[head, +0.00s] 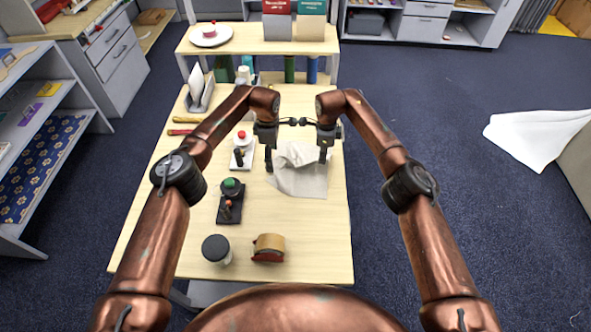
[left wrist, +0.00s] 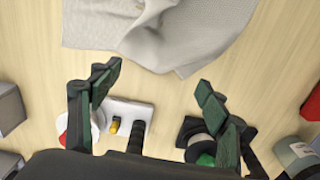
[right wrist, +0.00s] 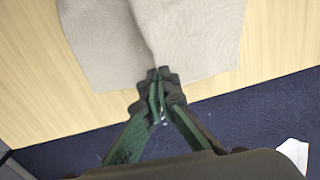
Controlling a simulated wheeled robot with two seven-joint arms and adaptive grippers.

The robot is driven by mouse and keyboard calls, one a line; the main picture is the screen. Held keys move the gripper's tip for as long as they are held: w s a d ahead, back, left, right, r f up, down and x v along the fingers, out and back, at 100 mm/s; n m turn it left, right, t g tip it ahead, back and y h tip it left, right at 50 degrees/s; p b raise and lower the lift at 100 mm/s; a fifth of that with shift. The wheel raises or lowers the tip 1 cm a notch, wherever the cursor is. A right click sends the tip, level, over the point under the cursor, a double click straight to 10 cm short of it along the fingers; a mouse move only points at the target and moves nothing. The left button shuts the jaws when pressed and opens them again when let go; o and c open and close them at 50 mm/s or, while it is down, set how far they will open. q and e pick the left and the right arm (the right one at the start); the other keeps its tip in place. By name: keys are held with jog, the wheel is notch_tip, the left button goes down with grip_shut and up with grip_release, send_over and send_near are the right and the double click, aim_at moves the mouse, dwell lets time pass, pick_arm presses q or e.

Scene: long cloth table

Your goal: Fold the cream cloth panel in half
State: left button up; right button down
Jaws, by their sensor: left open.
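The cream cloth panel (head: 301,181) lies rumpled near the right side of the table, with raised folds in its upper part. It also shows in the left wrist view (left wrist: 165,30) and the right wrist view (right wrist: 200,40). My left gripper (head: 269,165) is open and empty beside the cloth's left edge; in the left wrist view its fingers (left wrist: 158,86) are apart over bare wood. My right gripper (head: 323,157) is at the cloth's right side. In the right wrist view its fingertips (right wrist: 156,82) are closed on the cloth's edge, where a crease runs into them.
Left of the cloth stand a white-based device with a red button (head: 241,136) and a dark one with a green button (head: 231,187). The front right table is clear.

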pick_arm(q)
notch_tip(320, 180, up, 6)
jog(key=shift+f+p, duration=0.25)
jog(key=shift+p, duration=0.55)
pick_arm(e)
notch_tip(320, 180, up, 2)
jog(key=shift+r, duration=0.1)
pick_arm(q)
notch_tip(320, 180, up, 8)
jog(key=shift+s, duration=0.1)
pick_arm(e)
jog(key=c, duration=2.1)
grip_release()
jog(key=shift+o, duration=0.4)
jog(key=o, duration=0.6)
jog(key=shift+c, duration=0.2)
